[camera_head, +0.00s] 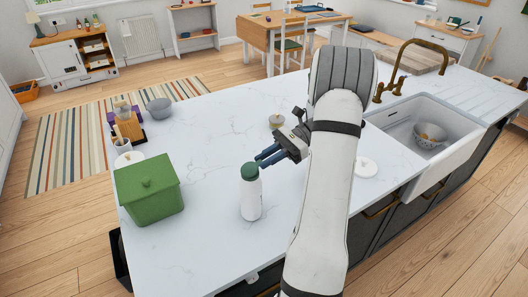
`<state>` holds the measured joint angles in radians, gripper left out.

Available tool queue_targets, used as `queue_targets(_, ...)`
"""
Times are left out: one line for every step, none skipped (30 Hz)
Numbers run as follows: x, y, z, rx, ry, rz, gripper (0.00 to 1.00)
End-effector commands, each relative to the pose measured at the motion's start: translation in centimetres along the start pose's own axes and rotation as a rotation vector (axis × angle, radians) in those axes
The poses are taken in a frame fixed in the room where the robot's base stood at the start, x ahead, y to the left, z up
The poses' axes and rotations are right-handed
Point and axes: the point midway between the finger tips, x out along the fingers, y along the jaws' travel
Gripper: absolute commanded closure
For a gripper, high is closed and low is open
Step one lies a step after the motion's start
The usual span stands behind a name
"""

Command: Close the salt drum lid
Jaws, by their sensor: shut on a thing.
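A white drum (250,199) with a green lid (250,172) stands upright on the white worktop, left of my arm; I take it as the salt drum. My gripper (262,158) has blue fingers that reach left to the upper right side of the green lid. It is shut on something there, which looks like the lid. The exact contact is too small to see. The lid sits at the top of the drum; I cannot tell whether it is fully seated. My arm hides part of the worktop to the right.
A green lidded box (148,190) stands left of the drum. A small round pot (276,120) is behind the gripper. A white round object (364,167) lies right of my arm, near the sink (425,125). The worktop (205,135) between the box and gripper is clear.

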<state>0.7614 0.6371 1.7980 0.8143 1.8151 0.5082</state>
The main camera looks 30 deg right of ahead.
Motion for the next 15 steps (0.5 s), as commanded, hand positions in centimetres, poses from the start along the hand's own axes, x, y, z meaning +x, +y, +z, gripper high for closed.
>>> queue_targets(0.0,0.0,-0.5,0.004,-0.028,0.0,1.0)
queue_targets(0.0,0.0,-0.6,0.003,-0.046,0.0,1.0)
queue_targets(0.0,0.0,-0.8,0.003,-0.066,0.0,1.0)
queue_targets(0.0,0.0,-0.9,0.003,-0.081,0.0,1.0)
queue_targets(0.0,0.0,-1.0,0.003,-0.095,0.001,1.0)
queue_targets(0.0,0.0,-1.1,0.003,-0.11,0.001,1.0)
queue_targets(0.0,0.0,-1.2,0.003,-0.12,0.001,1.0)
queue_targets(0.1,0.0,-1.3,0.003,-0.13,0.001,1.0)
queue_targets(0.1,0.0,-1.4,0.003,-0.142,0.001,1.0)
queue_targets(0.1,0.0,-1.4,0.002,-0.15,0.0,1.0)
queue_targets(0.1,0.0,-1.5,0.002,-0.155,0.0,1.0)
queue_targets(0.1,0.0,-1.5,0.002,-0.162,0.0,1.0)
queue_targets(0.1,0.0,-1.6,0.001,-0.166,0.0,1.0)
queue_targets(0.1,0.0,-1.6,0.001,-0.17,0.0,1.0)
queue_targets(0.1,0.0,-1.6,0.001,-0.174,0.0,1.0)
